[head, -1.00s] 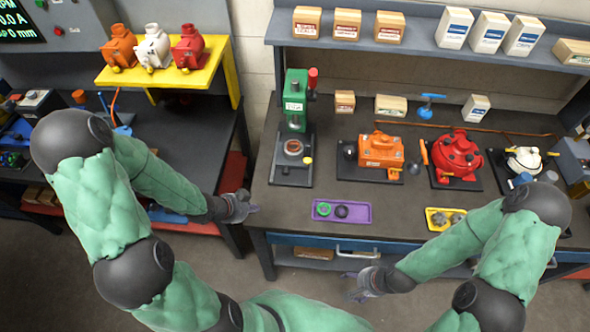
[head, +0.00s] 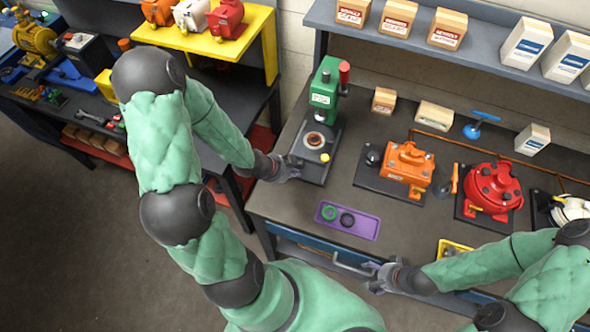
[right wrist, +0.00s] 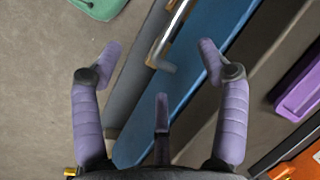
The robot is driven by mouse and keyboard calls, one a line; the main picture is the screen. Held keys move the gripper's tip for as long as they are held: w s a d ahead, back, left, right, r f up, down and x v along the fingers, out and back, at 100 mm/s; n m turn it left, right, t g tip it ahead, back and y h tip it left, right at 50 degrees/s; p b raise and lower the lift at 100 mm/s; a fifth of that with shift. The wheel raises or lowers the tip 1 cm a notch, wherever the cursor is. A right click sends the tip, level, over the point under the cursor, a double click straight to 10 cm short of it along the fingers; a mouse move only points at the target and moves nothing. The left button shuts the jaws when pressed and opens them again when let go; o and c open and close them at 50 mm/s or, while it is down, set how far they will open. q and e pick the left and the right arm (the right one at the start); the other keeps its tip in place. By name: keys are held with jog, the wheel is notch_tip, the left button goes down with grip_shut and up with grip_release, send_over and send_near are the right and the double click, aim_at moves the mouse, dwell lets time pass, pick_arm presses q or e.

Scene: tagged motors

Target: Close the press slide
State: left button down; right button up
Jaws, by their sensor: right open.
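The green press (head: 325,92) with a red handle stands near the left end of the bench on a dark base plate (head: 312,170). A dark round fitting with a copper-coloured ring (head: 315,140) sits under its head, and a yellow knob (head: 325,157) is at the front right of it. My left gripper (head: 292,168) is at the front left corner of the base plate; whether it touches is unclear, and its finger opening is too small to tell. My right gripper (head: 377,274) is in front of the bench edge. In the right wrist view its purple fingers (right wrist: 160,62) are spread and empty.
A purple tray (head: 367,226) with a green and a black ring lies in front of the press. An orange motor (head: 408,165) and a red motor (head: 490,188) stand to the right. A drawer handle (head: 352,264) is near my right gripper. A yellow shelf (head: 262,30) holds motors at upper left.

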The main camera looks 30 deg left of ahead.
aim_at(311, 146)
pick_arm(q)
jog(key=b+x, duration=0.1)
jog(key=x, duration=0.6)
jog(key=shift+d+f, duration=0.1)
jog(key=shift+d, duration=0.05)
jog(key=shift+w+a+r, duration=0.15)
jog(key=shift+w+a, duration=0.05)
jog(key=shift+w, duration=0.35)
jog(key=shift+w+a+r, duration=0.1)
jog(key=shift+w+a, duration=0.1)
jog(key=shift+w, duration=0.35)
jog(key=shift+w+a+p, duration=0.15)
jog(key=shift+w+p, duration=0.25)
jog(key=shift+w, duration=0.4)
jog(key=shift+w, duration=0.1)
jog(key=w+p, duration=0.1)
jog(key=w, duration=0.1)
jog(key=w+a+p, duration=0.1)
jog(key=w, duration=0.2)
jog(key=w+a+p, duration=0.1)
jog(key=w, duration=0.1)
jog(key=shift+w, duration=0.15)
jog(key=shift+d, duration=0.1)
